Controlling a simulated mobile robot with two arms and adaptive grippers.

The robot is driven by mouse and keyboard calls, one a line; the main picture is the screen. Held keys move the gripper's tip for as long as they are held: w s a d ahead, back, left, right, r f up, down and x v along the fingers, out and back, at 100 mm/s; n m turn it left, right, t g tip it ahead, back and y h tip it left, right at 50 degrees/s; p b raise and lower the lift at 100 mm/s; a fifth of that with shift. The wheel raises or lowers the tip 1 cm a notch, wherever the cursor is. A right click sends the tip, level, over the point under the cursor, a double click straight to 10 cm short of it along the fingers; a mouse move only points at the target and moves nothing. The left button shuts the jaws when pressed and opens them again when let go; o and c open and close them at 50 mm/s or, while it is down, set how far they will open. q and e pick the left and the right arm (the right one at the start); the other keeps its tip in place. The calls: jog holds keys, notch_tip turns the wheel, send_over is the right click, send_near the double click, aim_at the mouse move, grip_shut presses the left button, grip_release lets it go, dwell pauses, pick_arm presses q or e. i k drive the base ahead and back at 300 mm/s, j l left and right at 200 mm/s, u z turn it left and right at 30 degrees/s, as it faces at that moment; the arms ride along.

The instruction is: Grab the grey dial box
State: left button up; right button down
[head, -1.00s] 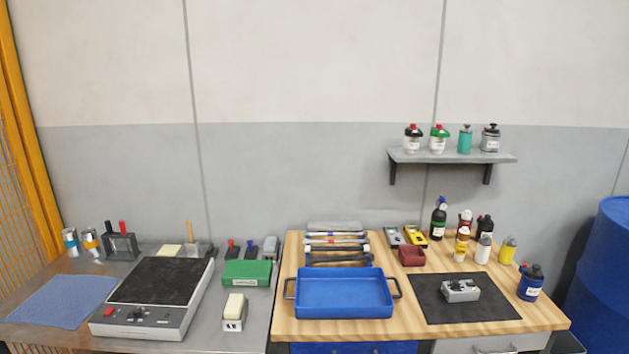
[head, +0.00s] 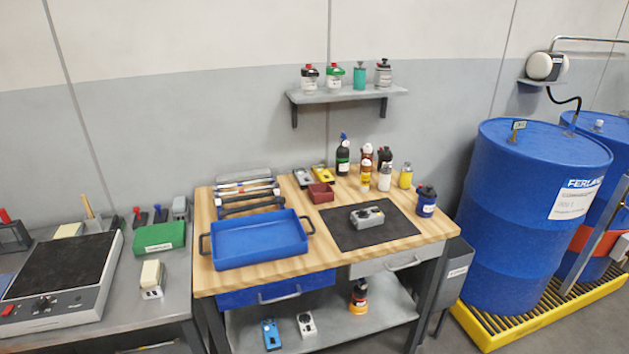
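A small grey box with dark round details on top (head: 367,217) lies on a black mat (head: 345,238) on the right half of the wooden workbench (head: 290,265). On the lower shelf, a small light grey box with a round dark dial-like spot (head: 306,325) lies beside a blue handheld box (head: 271,334). Another grey device (head: 303,179) lies at the bench's back next to a yellow one (head: 322,175). I cannot tell from the picture alone which is the dial box. Neither of my grippers is in view.
A blue tray (head: 258,262) sits on the bench's left half. Several bottles stand at its back right. A metal table with a hot plate (head: 85,321) is on the left. Large blue drums (head: 520,235) stand on a yellow pallet (head: 487,339) on the right.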

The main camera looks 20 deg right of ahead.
aim_at(372, 219)
jog(key=i+l, duration=0.15)
jog(key=l, duration=0.2)
jog(key=i+l+u, duration=0.15)
jog(key=l, duration=0.15)
jog(key=i+l, duration=0.1)
jog(key=l, duration=0.25)
jog(key=i+l+u, duration=0.1)
jog(key=l, duration=0.25)
jog(key=i+l+u, duration=0.1)
jog(key=l, duration=0.3)
jog(key=i+j, duration=0.05)
